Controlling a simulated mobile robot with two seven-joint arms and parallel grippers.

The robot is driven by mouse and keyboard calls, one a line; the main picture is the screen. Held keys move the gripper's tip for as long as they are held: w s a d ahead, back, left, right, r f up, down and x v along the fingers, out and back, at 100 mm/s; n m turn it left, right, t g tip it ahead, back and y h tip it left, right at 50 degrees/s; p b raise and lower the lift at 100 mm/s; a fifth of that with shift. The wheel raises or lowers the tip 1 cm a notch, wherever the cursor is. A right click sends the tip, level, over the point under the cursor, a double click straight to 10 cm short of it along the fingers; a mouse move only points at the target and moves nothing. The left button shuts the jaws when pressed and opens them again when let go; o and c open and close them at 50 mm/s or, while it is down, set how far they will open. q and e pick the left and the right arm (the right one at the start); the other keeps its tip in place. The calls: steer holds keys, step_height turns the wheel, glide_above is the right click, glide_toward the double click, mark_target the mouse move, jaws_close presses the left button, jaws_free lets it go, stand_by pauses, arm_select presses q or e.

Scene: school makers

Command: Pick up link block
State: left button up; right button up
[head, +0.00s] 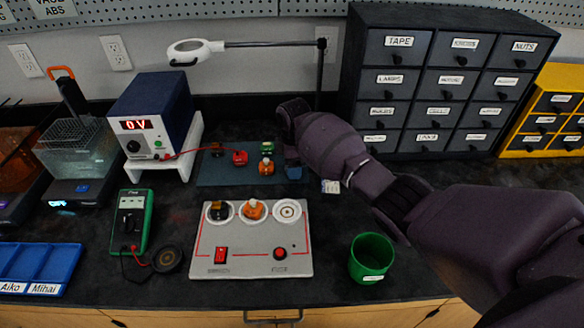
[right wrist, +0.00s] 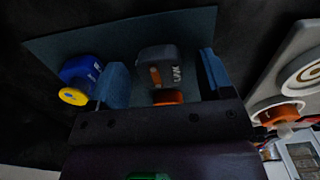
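In the right wrist view, a dark block with a light label that seems to read LINK (right wrist: 158,64) sits on the blue-grey mat (right wrist: 60,38). My right gripper (right wrist: 165,80) is open, with one finger on each side of this block and small gaps between. An orange round part shows at the block's near side; I cannot tell if it belongs to it. In the head view, my right gripper (head: 293,171) is low at the right edge of the mat (head: 225,177), and the arm hides the link block. My left gripper is not in view.
A blue block with a yellow end (right wrist: 80,78) lies just outside one finger. Red (head: 240,157), green (head: 267,147) and orange (head: 266,167) blocks share the mat. A grey panel (head: 250,258) with round sockets stands in front; a green cup (head: 371,258) stands right of it.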

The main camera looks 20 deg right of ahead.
steer(key=c, duration=1)
steer(key=shift+o, duration=0.2)
